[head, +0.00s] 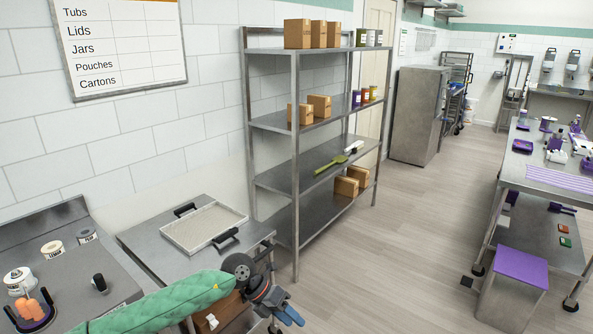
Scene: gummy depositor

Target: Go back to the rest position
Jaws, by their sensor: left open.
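My left gripper (291,315) is at the bottom centre of the head view, at the end of my green-sleeved arm coming in from the left. Its blue-tipped fingers point down and right, and it is open with nothing seen between them. It is in front of the steel cart and above the floor in the picture. My right gripper is not in view.
A steel shelf rack (297,168) with cartons and jars stands against the wall. A tray (204,228) with black handles lies on a steel table beside my arm. A purple-topped bin (521,268) and a workbench (537,178) stand right. Floor between is clear.

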